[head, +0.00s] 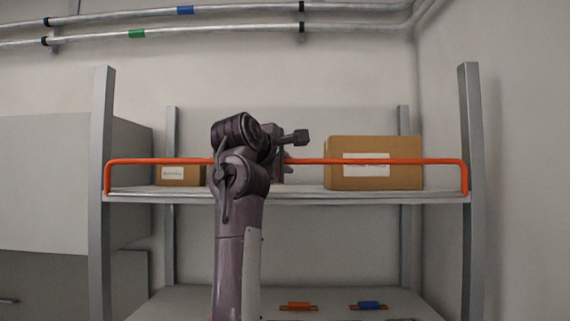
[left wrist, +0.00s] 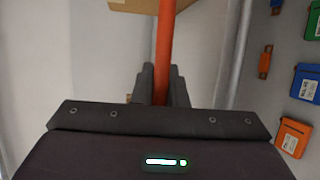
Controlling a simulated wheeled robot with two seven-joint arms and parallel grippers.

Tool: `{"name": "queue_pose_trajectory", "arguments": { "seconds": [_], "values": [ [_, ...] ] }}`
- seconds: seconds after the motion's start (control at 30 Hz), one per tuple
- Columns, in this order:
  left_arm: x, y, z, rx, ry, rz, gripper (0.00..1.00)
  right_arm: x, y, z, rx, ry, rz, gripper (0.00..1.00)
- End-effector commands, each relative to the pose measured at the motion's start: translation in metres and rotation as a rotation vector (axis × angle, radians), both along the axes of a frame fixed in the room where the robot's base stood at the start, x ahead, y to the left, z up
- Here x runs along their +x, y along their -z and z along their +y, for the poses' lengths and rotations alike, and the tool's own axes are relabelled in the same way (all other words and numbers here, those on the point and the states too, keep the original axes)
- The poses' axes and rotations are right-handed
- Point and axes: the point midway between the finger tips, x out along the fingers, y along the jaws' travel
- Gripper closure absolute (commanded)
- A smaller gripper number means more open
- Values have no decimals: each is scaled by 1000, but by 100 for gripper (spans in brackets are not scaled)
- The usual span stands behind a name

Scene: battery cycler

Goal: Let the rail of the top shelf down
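The orange rail (head: 400,161) runs along the front of the top shelf (head: 400,198), raised above the board, with its bent ends at the two front posts. My left arm comes up in front of the shelf's middle, and my left gripper (head: 285,165) is at the rail, partly hidden by my own wrist. In the left wrist view the rail (left wrist: 165,35) passes between the two dark fingers of my left gripper (left wrist: 161,82), which sit close on both sides of it and look shut on it. My right gripper is not in view.
A large cardboard box (head: 405,178) and a small one (head: 180,174) stand on the top shelf behind the rail. An orange pack (head: 298,306) and a blue pack (head: 368,305) lie on the shelf below. A wall is close on the right; pipes run overhead.

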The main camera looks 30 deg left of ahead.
Motion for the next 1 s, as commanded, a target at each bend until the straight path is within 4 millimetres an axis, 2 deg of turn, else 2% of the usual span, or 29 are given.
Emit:
{"name": "queue_pose_trajectory", "arguments": {
  "seconds": [0.13,0.37,0.53,0.77,1.0],
  "values": [
    [0,0,0,0,0,0,100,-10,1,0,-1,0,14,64],
    [0,1,0,3,0,-4,100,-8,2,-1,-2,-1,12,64],
    [-2,3,-2,21,0,-34,100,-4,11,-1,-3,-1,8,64],
    [-10,7,-8,87,2,-145,100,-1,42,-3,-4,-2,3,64],
    [-23,11,-17,197,3,-327,100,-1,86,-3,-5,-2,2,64]
  ]
}}
